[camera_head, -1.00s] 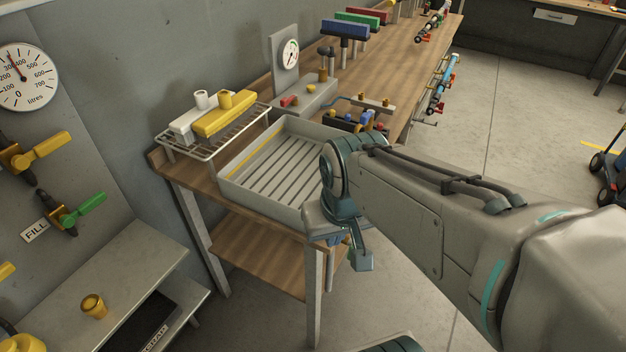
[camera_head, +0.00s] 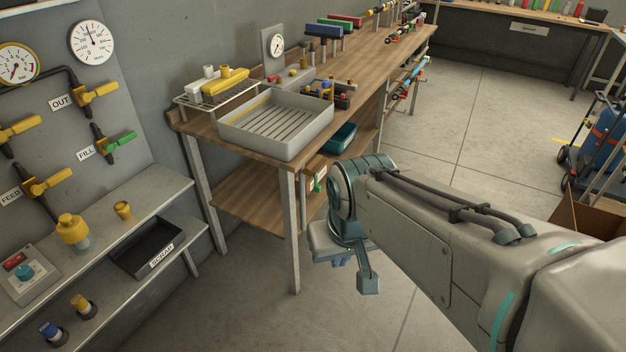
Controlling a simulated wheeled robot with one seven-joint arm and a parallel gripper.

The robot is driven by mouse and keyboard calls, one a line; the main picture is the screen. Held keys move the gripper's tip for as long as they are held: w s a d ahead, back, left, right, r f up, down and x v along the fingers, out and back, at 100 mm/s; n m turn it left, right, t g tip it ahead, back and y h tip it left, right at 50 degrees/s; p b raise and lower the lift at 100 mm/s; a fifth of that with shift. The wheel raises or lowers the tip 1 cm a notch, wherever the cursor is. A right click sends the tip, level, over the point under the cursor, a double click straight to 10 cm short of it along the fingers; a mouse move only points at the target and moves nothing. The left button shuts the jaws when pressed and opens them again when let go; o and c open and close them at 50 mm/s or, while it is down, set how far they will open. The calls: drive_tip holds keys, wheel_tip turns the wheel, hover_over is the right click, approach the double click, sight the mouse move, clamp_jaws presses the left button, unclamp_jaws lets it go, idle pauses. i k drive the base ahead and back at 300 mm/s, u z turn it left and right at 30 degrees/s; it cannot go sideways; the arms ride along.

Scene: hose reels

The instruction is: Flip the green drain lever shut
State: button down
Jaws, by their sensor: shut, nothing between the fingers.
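A green lever (camera_head: 120,141) sits on a dark valve on the grey wall panel at the left. The label beside it reads FILL, and I see no drain label. The lever points right and slightly up. My gripper (camera_head: 341,261) hangs at the end of my arm, right of centre, over the floor in front of the wooden bench. It is far to the right of the green lever and touches nothing that I can see. Its fingers are small and partly hidden by my wrist, and it looks shut and empty.
Yellow levers (camera_head: 97,92) labelled OUT and FEED flank the green one. The wooden bench (camera_head: 262,161) with a grey tray stands between panel and arm.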

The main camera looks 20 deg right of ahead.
sight(317, 189)
drive_tip(key=z, duration=0.55)
drive_tip(key=i, duration=1.45)
drive_tip(key=u, duration=0.7)
drive_tip(key=k, duration=0.7)
drive_tip(key=z, duration=0.4)
drive_tip(key=i, duration=0.5)
